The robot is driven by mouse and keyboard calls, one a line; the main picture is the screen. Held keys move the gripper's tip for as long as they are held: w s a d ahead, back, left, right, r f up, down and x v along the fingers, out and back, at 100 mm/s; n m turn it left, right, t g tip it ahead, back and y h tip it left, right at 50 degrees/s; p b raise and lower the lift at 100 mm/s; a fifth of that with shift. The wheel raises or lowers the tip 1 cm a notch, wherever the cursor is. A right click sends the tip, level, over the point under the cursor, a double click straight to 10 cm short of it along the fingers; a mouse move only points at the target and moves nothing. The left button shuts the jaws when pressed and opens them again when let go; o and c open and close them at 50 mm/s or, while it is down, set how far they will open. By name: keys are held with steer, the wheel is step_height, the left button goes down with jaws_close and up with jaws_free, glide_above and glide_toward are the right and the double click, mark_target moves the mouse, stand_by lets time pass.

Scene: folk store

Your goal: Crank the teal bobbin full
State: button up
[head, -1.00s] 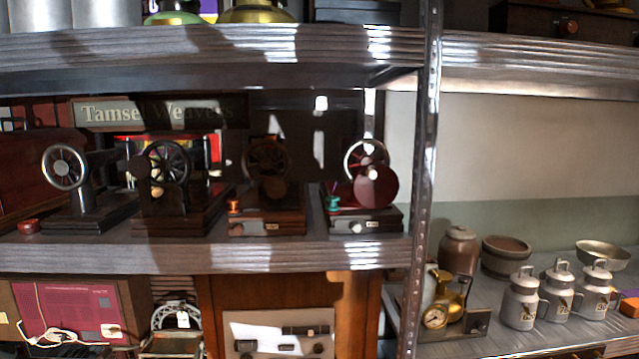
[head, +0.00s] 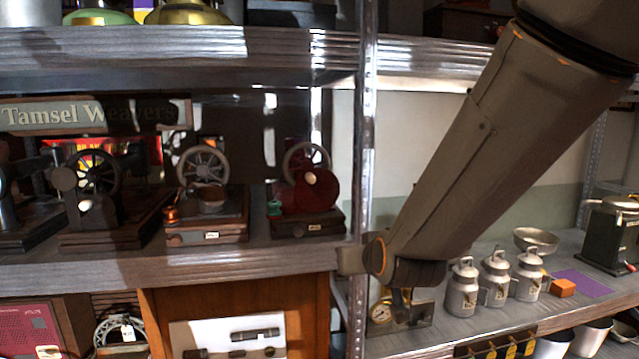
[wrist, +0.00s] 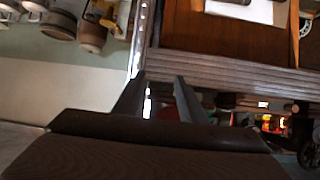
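The teal bobbin (head: 274,207) sits at the left of the rightmost winder on the middle shelf. That winder has a dark wooden base (head: 308,224), a spoked wheel and a dark red disc (head: 318,192) with a pale knob (head: 310,178). How much thread the bobbin holds is too small to tell. My arm comes down from the upper right in the head view, its lower end right of and below the winder, by the shelf post. In the wrist view my gripper (wrist: 159,76) is open, with nothing visibly held. The teal bobbin cannot be made out there.
A metal post (head: 362,150) stands between the winder and my arm. Left of the winder are another winder with a copper bobbin (head: 171,214) and more hand-wheel machines. Metal cans (head: 463,290) and an orange block (head: 563,287) stand on the right shelf.

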mark_target(312, 180)
steer(key=w+a+r+t+y+p, duration=0.15)
steer(key=a+r+t, duration=0.55)
steer(key=r, duration=0.7)
steer(key=shift+n+g+y, duration=0.25)
steer(key=shift+n+g, duration=0.05)
steer(key=shift+g, duration=0.4)
steer(key=shift+a+b+x, duration=0.2)
steer(key=shift+b+x, duration=0.25)
steer(key=shift+x, duration=2.05)
steer(key=shift+a+b+x, duration=0.2)
steer(key=shift+b+x, duration=0.25)
steer(key=shift+x, duration=2)
steer(key=shift+r, duration=0.1)
steer(key=shift+c, duration=0.3)
steer(key=c, duration=0.8)
